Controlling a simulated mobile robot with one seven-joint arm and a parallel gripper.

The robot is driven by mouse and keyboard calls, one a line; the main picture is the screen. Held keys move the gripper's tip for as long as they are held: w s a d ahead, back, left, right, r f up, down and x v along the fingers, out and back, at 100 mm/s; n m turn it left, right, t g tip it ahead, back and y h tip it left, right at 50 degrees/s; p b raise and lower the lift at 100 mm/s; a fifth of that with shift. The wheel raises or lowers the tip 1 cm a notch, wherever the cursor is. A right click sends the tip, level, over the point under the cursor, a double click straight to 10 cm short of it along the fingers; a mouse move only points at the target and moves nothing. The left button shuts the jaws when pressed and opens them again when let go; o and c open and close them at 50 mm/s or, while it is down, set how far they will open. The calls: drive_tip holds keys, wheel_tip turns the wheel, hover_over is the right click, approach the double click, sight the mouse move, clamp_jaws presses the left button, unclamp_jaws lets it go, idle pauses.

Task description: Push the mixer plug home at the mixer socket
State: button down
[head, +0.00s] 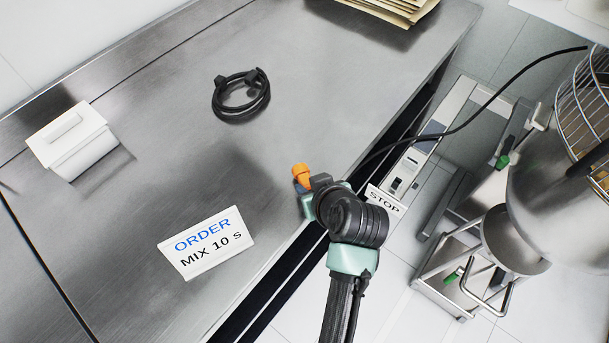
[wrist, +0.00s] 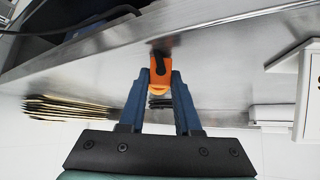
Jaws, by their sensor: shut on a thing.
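My gripper (head: 302,184) is at the bench's front edge in the head view. In the wrist view the gripper (wrist: 160,82) has its two blue fingers shut on the orange mixer plug (wrist: 158,76). The plug also shows in the head view (head: 301,173). A dark part lies at the plug's far end, close to the metal bench; I cannot tell whether they touch. A black cable (head: 486,103) runs from the mixer (head: 545,185) towards the bench edge and passes behind my arm. I cannot make out the mixer socket in either view.
The steel bench (head: 180,150) carries a coiled black cord (head: 241,97), an order sign (head: 207,243), a white dispenser-like box (head: 68,137) and a paper stack (head: 395,8). A STOP sign (head: 385,200) stands right of my arm. The bench middle is clear.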

drive_tip(key=shift+r+p, duration=2.3)
drive_tip(key=shift+r, duration=0.45)
drive_tip(key=c, duration=1.2)
unclamp_jaws()
drive_tip(key=shift+f, duration=0.1)
clamp_jaws()
